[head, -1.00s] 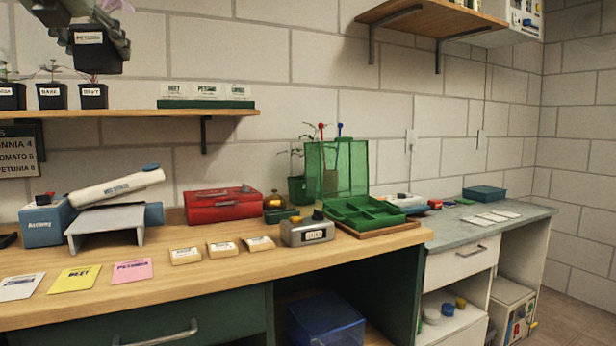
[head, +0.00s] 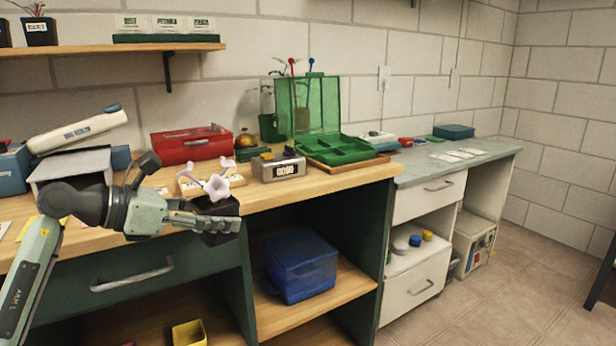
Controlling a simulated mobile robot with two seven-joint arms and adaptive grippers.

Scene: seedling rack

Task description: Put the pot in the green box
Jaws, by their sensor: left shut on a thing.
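The green box (head: 352,157) stands open on the bench, its see-through green lid raised at the back left and its divided tray showing empty compartments. My left gripper (head: 222,222) is shut on a black pot (head: 226,206) with pale pink flowers rising from it. It holds the pot over the front edge of the wooden bench, left of the green box and apart from it. The fingers hide part of the pot. My right gripper is not in view.
A grey device with a display (head: 279,168) and a brass bell (head: 245,141) stand between the pot and the green box. A red case (head: 190,144) is behind. A blue bin (head: 300,268) sits on the shelf below. A grey counter (head: 450,162) adjoins on the right.

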